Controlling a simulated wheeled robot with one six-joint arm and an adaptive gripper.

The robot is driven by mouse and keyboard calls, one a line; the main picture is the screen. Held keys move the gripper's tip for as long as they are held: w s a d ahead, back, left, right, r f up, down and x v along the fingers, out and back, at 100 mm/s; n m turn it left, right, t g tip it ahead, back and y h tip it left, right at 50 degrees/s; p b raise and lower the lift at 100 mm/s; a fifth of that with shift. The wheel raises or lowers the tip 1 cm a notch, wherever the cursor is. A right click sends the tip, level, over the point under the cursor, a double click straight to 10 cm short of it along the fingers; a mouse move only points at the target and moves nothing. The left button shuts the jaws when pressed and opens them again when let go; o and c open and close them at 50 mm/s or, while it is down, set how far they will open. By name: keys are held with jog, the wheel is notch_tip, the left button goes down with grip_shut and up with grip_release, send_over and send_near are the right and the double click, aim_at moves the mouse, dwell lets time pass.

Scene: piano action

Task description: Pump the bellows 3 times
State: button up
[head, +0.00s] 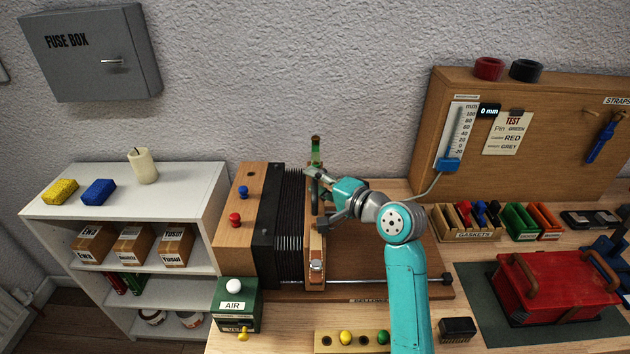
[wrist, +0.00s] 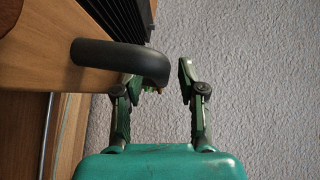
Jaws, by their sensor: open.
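The bellows (head: 290,222) have black pleats between a wooden box (head: 232,218) on the left and an upright wooden board (head: 316,245) on the right. A dark curved handle (head: 314,198) stands on the board's right face; it fills the upper left of the wrist view (wrist: 118,59). My gripper (head: 321,183) is open at this handle, reaching in from the right. In the wrist view the handle's rounded outer end overlaps the left finger and reaches toward the gap between the fingertips (wrist: 162,78). I cannot tell whether they touch.
A metal rod (head: 375,280) runs along the base. A green AIR box (head: 236,304) with a white knob stands in front left. A gauge (head: 458,135) on the back panel reads 0 mm. Gasket trays (head: 465,222) and a red case (head: 550,285) stand to the right.

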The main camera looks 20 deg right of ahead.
jog(key=shift+w+a, duration=0.15)
jog(key=shift+w, duration=0.1)
grip_shut()
jog(key=s+d, duration=0.3)
jog(key=d, duration=0.8)
jog(key=s+d, duration=0.4)
jog(key=d, duration=0.8)
jog(key=shift+s, duration=0.25)
grip_release()
